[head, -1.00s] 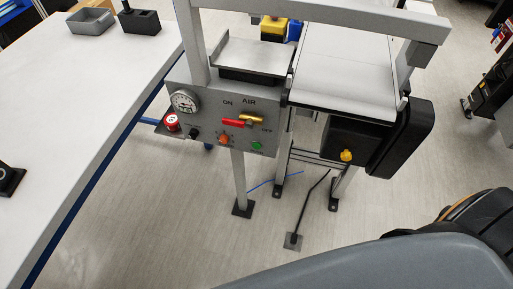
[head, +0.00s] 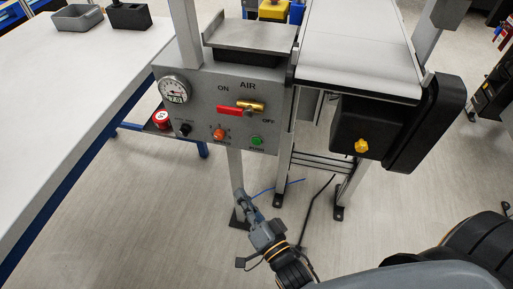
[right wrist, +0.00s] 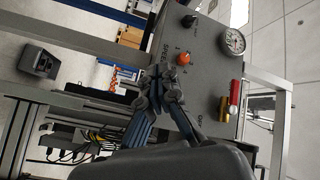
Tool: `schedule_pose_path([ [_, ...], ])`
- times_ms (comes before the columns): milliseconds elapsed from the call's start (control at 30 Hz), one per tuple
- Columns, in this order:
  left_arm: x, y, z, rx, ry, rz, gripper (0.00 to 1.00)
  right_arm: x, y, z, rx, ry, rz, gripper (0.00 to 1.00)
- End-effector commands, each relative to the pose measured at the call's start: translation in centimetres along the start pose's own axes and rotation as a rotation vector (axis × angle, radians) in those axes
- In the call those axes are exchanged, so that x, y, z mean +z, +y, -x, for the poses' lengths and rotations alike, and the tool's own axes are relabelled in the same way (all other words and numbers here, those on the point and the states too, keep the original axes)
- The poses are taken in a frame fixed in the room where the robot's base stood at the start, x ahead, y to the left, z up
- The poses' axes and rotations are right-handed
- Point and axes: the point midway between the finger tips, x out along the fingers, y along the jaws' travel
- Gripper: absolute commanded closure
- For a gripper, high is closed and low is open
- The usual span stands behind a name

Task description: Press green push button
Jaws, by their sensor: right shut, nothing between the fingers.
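The green push button (head: 257,141) sits at the lower right of the grey control panel (head: 205,95), right of the orange knob (head: 219,134). My right gripper (head: 240,196) is shut and empty, pointing up toward the panel from below, lower than the button in the head view and apart from it there. In the right wrist view the shut fingers (right wrist: 160,88) overlap the panel beside the orange knob (right wrist: 184,58). The green button cannot be made out there; the fingers may hide it. My left gripper is not in view.
The panel also carries a gauge (head: 173,91), a red lever (head: 230,111) and a black knob (head: 185,130). A red button (head: 161,118) sits left of it. A conveyor (head: 358,45) stands at right, a white table (head: 70,95) at left. The floor below the panel is open.

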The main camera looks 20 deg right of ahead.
Motion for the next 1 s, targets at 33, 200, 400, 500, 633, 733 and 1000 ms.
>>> schedule_pose_path([
  [33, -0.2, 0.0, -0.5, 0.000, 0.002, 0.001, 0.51, -1.0, -0.9, 0.0, -0.033, 0.033, -0.024, 1.00],
  [200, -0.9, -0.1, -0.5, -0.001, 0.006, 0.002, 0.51, -3.7, -3.8, 0.0, -0.111, 0.100, -0.078, 1.00],
  [400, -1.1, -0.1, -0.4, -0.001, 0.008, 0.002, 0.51, -4.6, -4.7, 0.1, -0.135, 0.118, -0.094, 1.00],
  [500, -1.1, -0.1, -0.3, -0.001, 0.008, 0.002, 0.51, -4.6, -4.7, 0.1, -0.134, 0.118, -0.094, 1.00],
  [633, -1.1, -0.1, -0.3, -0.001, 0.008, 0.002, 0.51, -4.6, -4.7, 0.1, -0.134, 0.117, -0.093, 1.00],
  [733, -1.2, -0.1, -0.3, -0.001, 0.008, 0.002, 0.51, -4.7, -4.6, -0.1, -0.134, 0.117, -0.092, 1.00],
  [1000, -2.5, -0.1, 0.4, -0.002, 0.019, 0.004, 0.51, -6.2, -3.2, -2.1, -0.135, 0.118, -0.088, 1.00],
])
